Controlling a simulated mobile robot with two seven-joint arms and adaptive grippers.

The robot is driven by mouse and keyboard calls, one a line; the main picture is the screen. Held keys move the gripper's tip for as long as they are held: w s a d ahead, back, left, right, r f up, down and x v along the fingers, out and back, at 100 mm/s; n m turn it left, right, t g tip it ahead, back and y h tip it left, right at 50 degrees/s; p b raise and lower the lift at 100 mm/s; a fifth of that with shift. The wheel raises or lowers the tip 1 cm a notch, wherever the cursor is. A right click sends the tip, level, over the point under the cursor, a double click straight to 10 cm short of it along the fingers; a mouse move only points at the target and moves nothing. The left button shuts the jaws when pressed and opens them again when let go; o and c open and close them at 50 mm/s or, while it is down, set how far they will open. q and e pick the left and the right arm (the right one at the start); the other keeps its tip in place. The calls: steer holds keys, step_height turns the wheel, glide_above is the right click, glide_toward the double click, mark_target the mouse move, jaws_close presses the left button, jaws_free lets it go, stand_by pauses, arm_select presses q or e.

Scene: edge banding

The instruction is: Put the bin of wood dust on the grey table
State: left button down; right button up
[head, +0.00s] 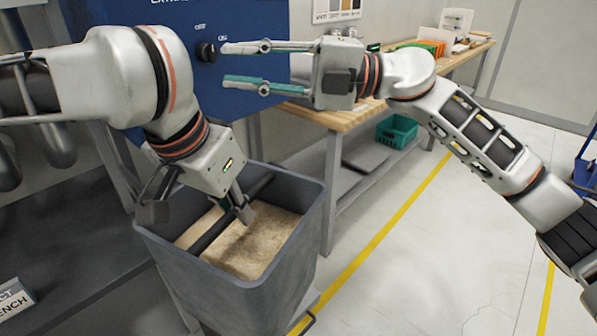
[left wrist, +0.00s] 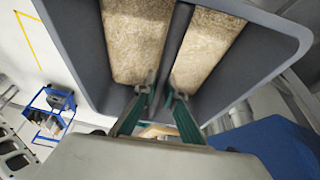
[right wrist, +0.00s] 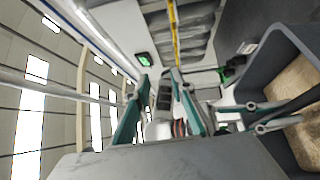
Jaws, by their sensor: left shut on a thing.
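The bin (head: 300,230) is a deep grey tub with a dark bar across its open top and tan wood dust (head: 265,245) inside. My left gripper (head: 236,206) is over the opening, shut on the bar. In the left wrist view the bin (left wrist: 75,45) fills the upper part, with the bar between the fingers (left wrist: 160,95). My right gripper (head: 228,66) is open and empty, above and behind the bin. The right wrist view shows part of the bin (right wrist: 262,70) at the right. A dark grey tabletop (head: 80,305) lies at lower left; the bin's underside is hidden.
A blue machine (head: 240,25) with a black knob stands behind my right gripper. A wooden-topped bench (head: 345,115) runs along the wall, with a green crate (head: 397,131) below. Pale floor with a yellow line (head: 390,225) lies clear at right.

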arm_select(q)
steer(key=shift+r, duration=0.15)
arm_select(e)
steer(key=s+a+n+h, duration=0.1)
steer(key=s+n+h, duration=0.1)
steer(key=s+h, duration=0.35)
steer(key=m+t+h, duration=0.2)
steer(key=m+h, duration=0.6)
steer(key=h, duration=0.6)
glide_above(298, 226)
steer(key=shift+y, duration=0.25)
step_height(298, 226, down, 9)
steer(key=shift+f, duration=0.2)
step_height(298, 226, down, 12)
steer(key=shift+r, duration=0.1)
jaws_close()
arm_select(q)
steer(key=c, duration=2)
jaws_free()
arm_select(e)
steer(key=shift+r, duration=0.15)
